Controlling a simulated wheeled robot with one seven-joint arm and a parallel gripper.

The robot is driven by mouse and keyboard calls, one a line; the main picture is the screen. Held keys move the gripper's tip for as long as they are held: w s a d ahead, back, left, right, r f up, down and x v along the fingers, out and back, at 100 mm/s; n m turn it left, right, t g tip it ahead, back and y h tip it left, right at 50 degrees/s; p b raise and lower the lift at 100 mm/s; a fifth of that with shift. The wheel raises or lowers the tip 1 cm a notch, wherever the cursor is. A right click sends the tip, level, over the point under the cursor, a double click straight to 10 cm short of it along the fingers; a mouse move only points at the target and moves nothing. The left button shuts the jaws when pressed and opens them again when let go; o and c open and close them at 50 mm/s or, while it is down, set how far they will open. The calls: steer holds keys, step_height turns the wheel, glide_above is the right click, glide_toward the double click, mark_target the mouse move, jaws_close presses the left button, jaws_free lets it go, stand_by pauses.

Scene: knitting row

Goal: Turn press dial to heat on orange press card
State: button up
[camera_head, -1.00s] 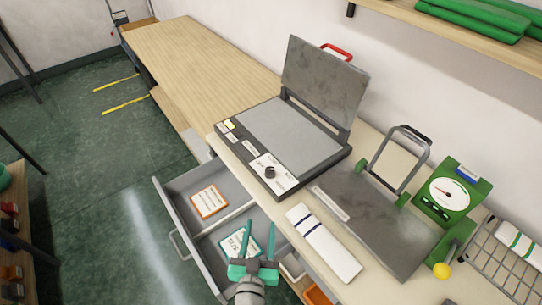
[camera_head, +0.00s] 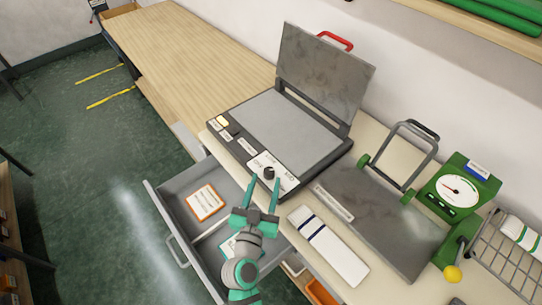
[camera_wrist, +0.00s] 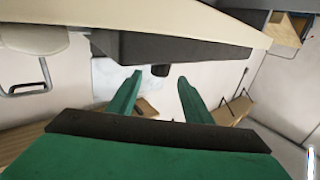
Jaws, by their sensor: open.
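The heat press (camera_head: 290,130) stands open on the bench, its lid (camera_head: 325,75) tilted up. Its black dial (camera_head: 268,173) sits on a white label plate with print too small to read surely. The orange-bordered press card (camera_head: 204,203) lies in the open drawer (camera_head: 180,200). A teal-bordered card (camera_head: 229,246) lies there too, partly hidden by my arm. My gripper (camera_head: 264,181) is open and empty, its fingertips by the dial at the press's front edge. In the wrist view the dial (camera_wrist: 160,70) shows between and beyond the fingertips (camera_wrist: 160,76); contact is not visible.
Right of the press are a folded striped cloth (camera_head: 328,245), a grey plate with a handle frame (camera_head: 380,215), a green scale (camera_head: 455,190) and a wire rack (camera_head: 505,250). The wooden bench top (camera_head: 190,50) behind left is clear.

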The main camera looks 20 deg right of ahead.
mark_target(272, 160)
steer(key=x, duration=0.9)
steer(key=shift+w+r, duration=0.1)
steer(key=shift+w, duration=0.05)
steer(key=c, duration=1.1)
